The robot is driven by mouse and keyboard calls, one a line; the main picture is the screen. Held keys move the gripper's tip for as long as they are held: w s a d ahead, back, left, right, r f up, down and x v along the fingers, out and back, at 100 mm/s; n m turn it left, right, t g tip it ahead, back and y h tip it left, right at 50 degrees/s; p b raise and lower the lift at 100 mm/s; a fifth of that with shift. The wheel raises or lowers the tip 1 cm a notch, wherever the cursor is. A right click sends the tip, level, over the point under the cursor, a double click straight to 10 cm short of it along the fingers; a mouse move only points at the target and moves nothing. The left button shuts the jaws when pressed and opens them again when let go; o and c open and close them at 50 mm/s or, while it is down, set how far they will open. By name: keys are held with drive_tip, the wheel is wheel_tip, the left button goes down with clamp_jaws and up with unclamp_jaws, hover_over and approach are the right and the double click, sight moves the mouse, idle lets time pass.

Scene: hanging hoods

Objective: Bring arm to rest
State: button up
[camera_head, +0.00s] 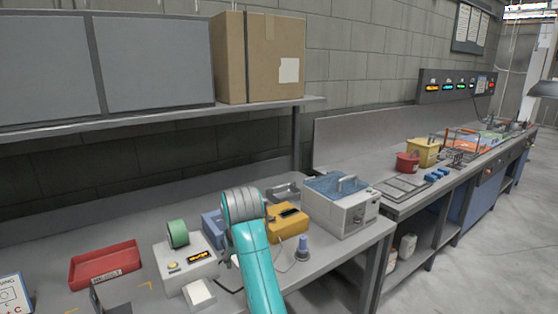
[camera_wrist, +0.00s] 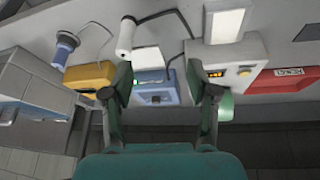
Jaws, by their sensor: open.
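My gripper (camera_wrist: 158,78) shows in the wrist view with its two dark green fingers spread wide. Nothing is held between them. Beyond the gap are a blue device (camera_wrist: 155,90) and a white cylinder (camera_wrist: 126,38), apart from the fingers as far as I can tell. In the head view my teal and grey arm reaches up over the near bench (camera_head: 340,258). My gripper's fingers cannot be made out there. The arm partly covers the blue device (camera_head: 213,225) and a yellow device (camera_head: 288,220).
Around the arm stand a white station (camera_head: 185,268), a green roll (camera_head: 178,233), a red tray (camera_head: 104,265) and a lidded grey bath (camera_head: 342,208). A shelf (camera_head: 150,119) with a cardboard box (camera_head: 270,60) hangs behind. Open floor (camera_head: 490,240) lies to the right.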

drive_tip(key=s+d+f+t, duration=0.1)
drive_tip(key=s+d+f, duration=0.15)
drive_tip(key=f, duration=0.55)
drive_tip(key=s+d+f+m+t, duration=0.1)
drive_tip(key=s+d+f, duration=0.1)
drive_tip(key=d+f, duration=0.35)
drive_tip(key=s+d+f, duration=0.1)
drive_tip(key=s+f, duration=0.1)
drive_tip(key=f, duration=0.7)
drive_tip(key=s+d+f+m+t, duration=0.1)
drive_tip(key=s+d+f, duration=0.4)
drive_tip(key=s, duration=0.3)
drive_tip(key=s+d+f+t, duration=0.2)
drive_tip(key=s+d+f, duration=0.3)
drive_tip(key=s+f, duration=0.15)
drive_tip(key=s+d+r+m+t, duration=0.1)
drive_tip(key=s+d, duration=0.2)
drive_tip(key=s, duration=0.7)
drive_tip(key=s+d+r+t, duration=0.1)
drive_tip(key=s+d+r, duration=0.15)
drive_tip(key=s, duration=0.65)
drive_tip(key=s+d+r+m+t+h, duration=0.1)
drive_tip(key=s+d+r+t, duration=0.2)
drive_tip(key=s+r, duration=1.2)
drive_tip(key=s, duration=0.2)
drive_tip(key=shift+s+d+m, duration=0.3)
